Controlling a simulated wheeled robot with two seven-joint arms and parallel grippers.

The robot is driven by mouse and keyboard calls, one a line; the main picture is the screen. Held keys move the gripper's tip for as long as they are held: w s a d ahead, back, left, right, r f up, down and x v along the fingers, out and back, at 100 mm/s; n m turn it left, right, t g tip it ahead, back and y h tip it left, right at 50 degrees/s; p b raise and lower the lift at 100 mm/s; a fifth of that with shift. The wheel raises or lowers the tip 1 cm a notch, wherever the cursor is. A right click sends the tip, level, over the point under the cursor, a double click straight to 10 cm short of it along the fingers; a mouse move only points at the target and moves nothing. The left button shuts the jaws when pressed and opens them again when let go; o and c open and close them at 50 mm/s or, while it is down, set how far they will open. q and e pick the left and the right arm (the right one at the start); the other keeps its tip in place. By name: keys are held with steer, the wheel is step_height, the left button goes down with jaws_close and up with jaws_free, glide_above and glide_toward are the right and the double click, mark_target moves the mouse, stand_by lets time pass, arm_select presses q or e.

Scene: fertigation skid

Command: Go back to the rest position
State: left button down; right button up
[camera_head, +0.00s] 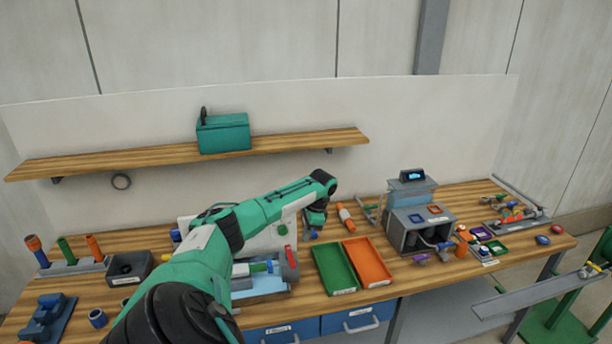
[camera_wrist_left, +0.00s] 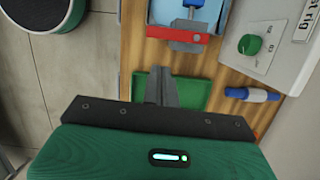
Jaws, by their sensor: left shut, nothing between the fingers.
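My left arm reaches in from the lower left of the head view, over the wooden bench. My left gripper (camera_head: 316,218) points down above the bench, behind the green tray (camera_head: 334,268) and in front of the back panel. In the left wrist view my left gripper (camera_wrist_left: 162,76) has its fingers together with nothing between them, and the green tray (camera_wrist_left: 192,92) shows below it. My right gripper does not show in either view.
An orange tray (camera_head: 368,262) lies beside the green one. A white panel with a green knob (camera_wrist_left: 250,44) stands close to my left arm. A grey device (camera_head: 412,232) stands to the right. A wooden shelf (camera_head: 300,143) holds a teal box (camera_head: 223,134).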

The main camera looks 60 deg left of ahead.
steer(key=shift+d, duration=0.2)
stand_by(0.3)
